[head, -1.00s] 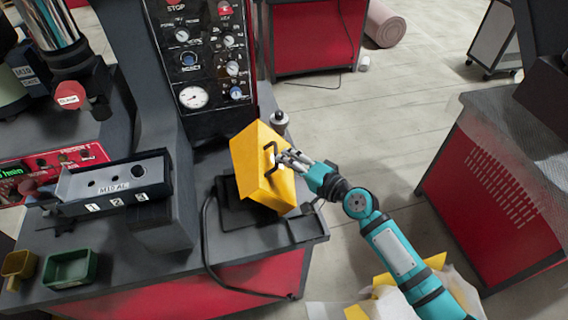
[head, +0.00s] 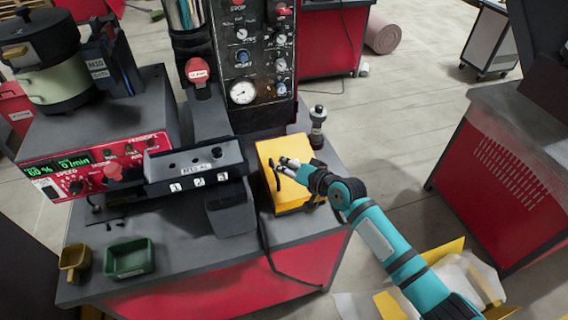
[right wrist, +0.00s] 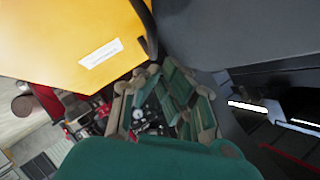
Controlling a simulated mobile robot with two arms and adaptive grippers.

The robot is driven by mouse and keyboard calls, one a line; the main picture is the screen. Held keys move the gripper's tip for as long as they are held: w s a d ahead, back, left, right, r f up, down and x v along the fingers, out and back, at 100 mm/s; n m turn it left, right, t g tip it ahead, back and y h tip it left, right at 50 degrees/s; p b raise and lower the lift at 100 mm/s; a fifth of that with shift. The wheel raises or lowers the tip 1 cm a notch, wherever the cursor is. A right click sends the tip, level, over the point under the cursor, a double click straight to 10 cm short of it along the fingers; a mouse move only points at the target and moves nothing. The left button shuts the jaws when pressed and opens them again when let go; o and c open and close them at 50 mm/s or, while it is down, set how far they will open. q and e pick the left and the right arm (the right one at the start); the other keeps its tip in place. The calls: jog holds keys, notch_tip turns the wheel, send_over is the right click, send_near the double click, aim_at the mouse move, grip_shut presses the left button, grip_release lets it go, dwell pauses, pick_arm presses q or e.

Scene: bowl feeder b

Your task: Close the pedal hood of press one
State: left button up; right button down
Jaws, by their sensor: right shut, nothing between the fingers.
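The yellow pedal hood (head: 283,190) sits on the front right of the grey press bench and looks lowered, with its base hidden beneath it. Its dark handle (head: 277,180) is on the side facing me. My right gripper (head: 285,166) is shut and empty, with its fingertips close by the handle; I cannot tell whether they touch. In the right wrist view the hood (right wrist: 65,45) fills the upper left with a white label, and the dark handle (right wrist: 148,30) runs down beside the fingers (right wrist: 155,95). The pedal is not visible. My left gripper is out of view.
The press panel (head: 245,60) with gauges stands behind the hood, and a small knobbed post (head: 317,125) is just beyond it. A numbered box (head: 195,165), a green tray (head: 129,258) and a yellow tray (head: 74,260) are on the left. A black cable hangs over the front edge.

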jog(key=shift+s+a+f, duration=0.15)
jog(key=shift+a+f, duration=0.15)
jog(key=shift+f, duration=0.15)
jog(key=shift+s+a+f, duration=0.1)
jog(key=shift+a, duration=0.1)
jog(key=shift+a+f, duration=0.1)
jog(key=shift+a, duration=0.1)
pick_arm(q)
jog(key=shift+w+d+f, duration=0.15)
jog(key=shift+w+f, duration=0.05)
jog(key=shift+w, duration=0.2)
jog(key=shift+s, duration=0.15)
